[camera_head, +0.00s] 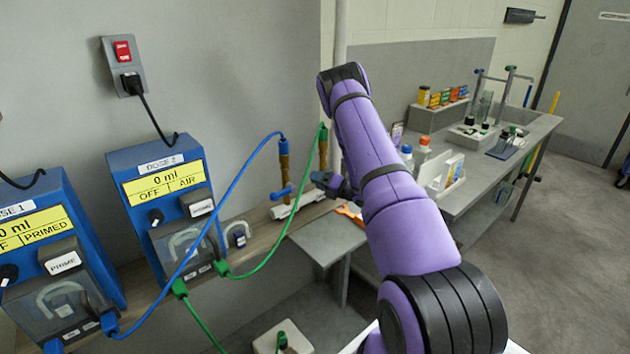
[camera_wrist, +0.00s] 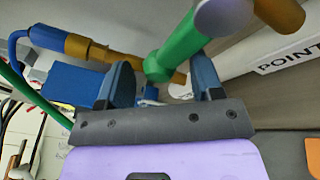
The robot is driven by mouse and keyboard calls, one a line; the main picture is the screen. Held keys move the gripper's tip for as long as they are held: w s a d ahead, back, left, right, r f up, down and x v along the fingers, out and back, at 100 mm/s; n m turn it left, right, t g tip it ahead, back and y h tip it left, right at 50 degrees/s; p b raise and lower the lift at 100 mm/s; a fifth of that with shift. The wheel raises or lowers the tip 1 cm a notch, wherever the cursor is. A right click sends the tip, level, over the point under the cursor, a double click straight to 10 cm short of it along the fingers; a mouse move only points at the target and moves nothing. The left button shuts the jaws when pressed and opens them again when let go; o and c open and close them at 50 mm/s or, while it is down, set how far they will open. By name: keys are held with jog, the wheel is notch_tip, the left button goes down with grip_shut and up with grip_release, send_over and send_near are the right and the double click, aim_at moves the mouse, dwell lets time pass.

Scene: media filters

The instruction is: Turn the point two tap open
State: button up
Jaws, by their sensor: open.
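Two brass taps stand on a white base by the wall. The left one has a blue hose and a blue handle (camera_head: 283,193). The right brass tap (camera_head: 322,150) has a green hose at its top; my gripper (camera_head: 338,185) is beside its lower part. In the wrist view a green tap handle (camera_wrist: 178,50) with a pale round end reaches between the fingers of my open gripper (camera_wrist: 162,72). I cannot tell whether the fingers touch it. A "POINT" label (camera_wrist: 292,57) shows at the right; its number is cut off.
The blue Dose 2 pump (camera_head: 160,200) and another pump stand to the left. Blue (camera_head: 235,190) and green (camera_head: 285,230) hoses run across to the taps. A grey bench (camera_head: 500,165) with bottles and racks stands to the right.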

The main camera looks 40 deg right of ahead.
jog(key=shift+x, duration=0.85)
jog(key=shift+a, duration=0.1)
jog(key=shift+w, duration=0.1)
jog(key=c, duration=1.1)
